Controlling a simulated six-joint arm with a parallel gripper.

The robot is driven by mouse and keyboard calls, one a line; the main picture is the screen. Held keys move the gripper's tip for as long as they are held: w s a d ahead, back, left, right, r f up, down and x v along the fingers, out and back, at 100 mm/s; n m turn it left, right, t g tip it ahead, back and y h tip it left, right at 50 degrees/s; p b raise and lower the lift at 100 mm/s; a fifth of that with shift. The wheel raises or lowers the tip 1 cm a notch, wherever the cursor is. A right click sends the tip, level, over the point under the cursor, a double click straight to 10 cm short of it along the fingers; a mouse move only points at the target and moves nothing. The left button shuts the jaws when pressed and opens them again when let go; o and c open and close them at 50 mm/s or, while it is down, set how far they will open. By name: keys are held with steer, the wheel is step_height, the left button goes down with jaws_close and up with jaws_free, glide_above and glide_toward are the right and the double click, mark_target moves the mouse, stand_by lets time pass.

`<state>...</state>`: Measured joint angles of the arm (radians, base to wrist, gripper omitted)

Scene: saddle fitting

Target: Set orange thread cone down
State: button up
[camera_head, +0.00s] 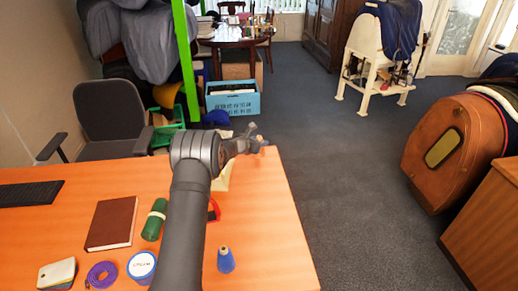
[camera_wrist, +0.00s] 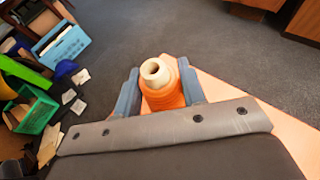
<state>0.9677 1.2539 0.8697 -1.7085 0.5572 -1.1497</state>
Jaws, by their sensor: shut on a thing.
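The orange thread cone (camera_wrist: 162,88) is upright in the wrist view, its pale hollow tip toward the camera. My gripper (camera_wrist: 160,92) is shut on it, one finger on each side. In the head view my gripper (camera_head: 258,143) is over the far right corner of the orange table (camera_head: 262,215), and only a small bit of the cone shows there. The cone's base is hidden, so I cannot tell whether it touches the table.
A blue thread cone (camera_head: 226,261) stands near the table's front. A red object (camera_head: 214,210) lies partly behind my arm. A green roll (camera_head: 155,219), brown book (camera_head: 112,223) and purple coil (camera_head: 101,275) are on the left. The table's right side is mostly clear.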

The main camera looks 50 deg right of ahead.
steer(key=shift+f, duration=1.65)
steer(key=shift+f, duration=0.2)
steer(key=o, duration=1.1)
steer(key=shift+r, duration=0.1)
steer(key=shift+a+r, duration=0.1)
steer(key=shift+r, duration=0.05)
steer(key=v, duration=1.2)
